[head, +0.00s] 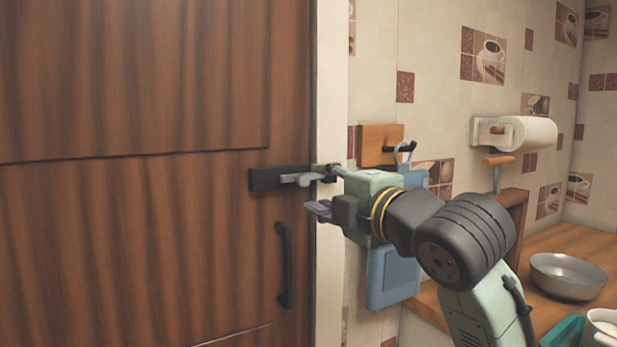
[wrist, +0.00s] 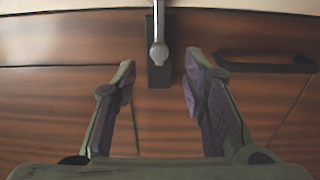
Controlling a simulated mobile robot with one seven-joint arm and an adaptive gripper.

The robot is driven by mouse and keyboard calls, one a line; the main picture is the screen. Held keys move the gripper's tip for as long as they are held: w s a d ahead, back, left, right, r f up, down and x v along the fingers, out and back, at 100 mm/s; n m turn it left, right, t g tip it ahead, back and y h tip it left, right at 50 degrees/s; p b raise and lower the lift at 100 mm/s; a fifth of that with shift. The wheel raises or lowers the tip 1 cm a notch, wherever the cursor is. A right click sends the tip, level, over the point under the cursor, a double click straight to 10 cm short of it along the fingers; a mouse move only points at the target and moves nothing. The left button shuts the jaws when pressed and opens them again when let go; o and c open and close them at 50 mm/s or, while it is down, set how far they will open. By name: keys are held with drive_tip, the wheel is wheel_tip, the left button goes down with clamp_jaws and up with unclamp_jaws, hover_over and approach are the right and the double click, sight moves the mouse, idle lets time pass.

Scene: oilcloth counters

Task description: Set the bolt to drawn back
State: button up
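The bolt (head: 303,180) is a grey bar with a knob on a dark plate (head: 265,178), mounted at the right edge of a brown wooden door (head: 150,240). In the wrist view the bolt (wrist: 158,50) runs down from the top edge, over the dark plate (wrist: 158,76), and ends in a rounded knob. My gripper (head: 318,190) is at the door's edge beside the bolt, its fingers spread. In the wrist view my gripper (wrist: 160,68) is open and empty, with the knob between the fingertip directions. I cannot tell contact. The bolt's far end is partly hidden by my gripper.
A dark door handle (head: 285,265) is below the bolt. A pale door frame (head: 330,270) stands right of the door. A blue board (head: 392,280) hangs behind my arm. A counter at the right holds a metal bowl (head: 568,276); a paper roll (head: 527,133) is above.

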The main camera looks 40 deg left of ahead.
sight(304, 181)
drive_tip(key=p+x, duration=0.1)
drive_tip(key=x, duration=0.6)
drive_tip(key=shift+a, duration=0.1)
drive_tip(key=shift+c, duration=0.4)
clamp_jaws()
idle(0.3)
